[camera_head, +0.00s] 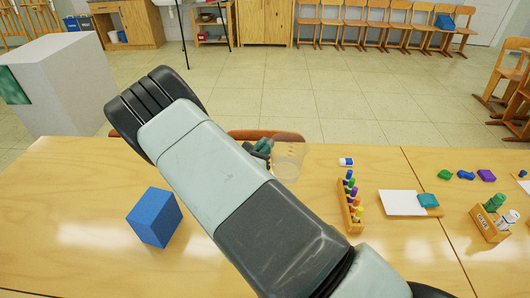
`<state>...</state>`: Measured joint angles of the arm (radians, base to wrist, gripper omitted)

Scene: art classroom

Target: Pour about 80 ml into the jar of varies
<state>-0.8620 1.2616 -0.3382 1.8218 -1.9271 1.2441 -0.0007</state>
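A clear, see-through container (290,158) shows near the far edge of the table, just past my arm. Its lower left is hidden behind my arm, and I cannot make out any liquid in it. My gripper (266,149) shows only in part as dark fingers at the left side of this container. They look close to it or touching it. I cannot tell whether the fingers are closed on it. No second vessel shows clearly; my arm covers the middle of the table.
A blue cube (155,217) stands left on the wooden table (75,190). Right of my arm are a rack of colored bottles (349,207), a small blue-white block (346,162), white paper (400,203) with a teal block (428,200), and a wooden holder (489,226) with bottles.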

